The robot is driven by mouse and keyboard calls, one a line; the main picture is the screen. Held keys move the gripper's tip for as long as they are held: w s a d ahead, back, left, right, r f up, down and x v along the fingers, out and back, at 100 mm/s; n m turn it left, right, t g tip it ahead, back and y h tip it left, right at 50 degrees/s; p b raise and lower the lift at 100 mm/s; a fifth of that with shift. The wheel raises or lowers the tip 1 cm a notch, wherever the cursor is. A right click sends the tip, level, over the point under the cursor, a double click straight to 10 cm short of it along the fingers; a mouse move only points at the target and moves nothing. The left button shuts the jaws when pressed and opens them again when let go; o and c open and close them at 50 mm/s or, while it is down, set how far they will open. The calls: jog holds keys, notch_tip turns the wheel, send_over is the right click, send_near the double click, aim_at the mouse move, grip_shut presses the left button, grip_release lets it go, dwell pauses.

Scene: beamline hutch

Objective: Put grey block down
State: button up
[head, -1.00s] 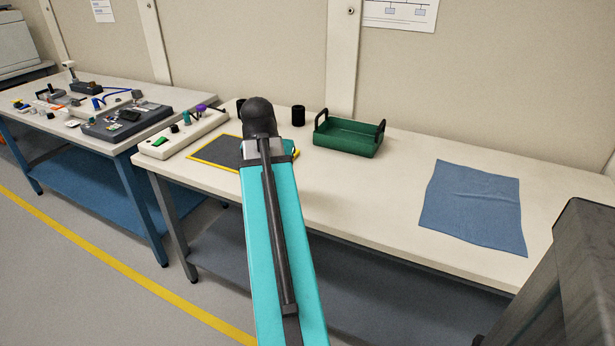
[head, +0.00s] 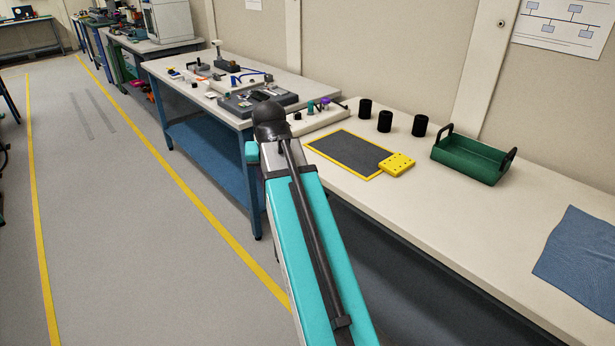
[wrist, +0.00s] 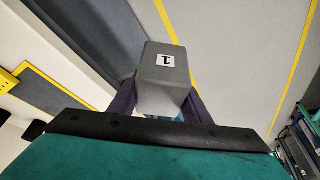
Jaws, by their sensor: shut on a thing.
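The grey block (wrist: 163,75) carries a white label with a "1" and shows in the wrist view. My gripper (wrist: 152,103) is shut on it, with a dark finger on each side. In the wrist view the block is in the air, with grey floor and a yellow floor line behind it. In the head view my arm hides the gripper and the block.
The bench holds a dark mat with a yellow border (head: 330,144), a yellow block with holes (head: 397,164), several black cylinders (head: 385,121), a green tray (head: 467,160) and a blue cloth (head: 582,255). A second table (head: 185,68) with equipment stands at left. Bench front is clear.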

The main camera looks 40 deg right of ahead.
jog(key=w+a+n+y, duration=0.1)
jog(key=w+a+n, duration=0.2)
jog(key=a, duration=0.9)
jog(key=w+a+n+y, duration=0.1)
jog(key=w+a+n, duration=0.2)
jog(key=a, duration=0.9)
jog(key=shift+w+a+f+t, duration=0.2)
jog(key=shift+w+t, duration=0.2)
jog(key=shift+w, duration=0.2)
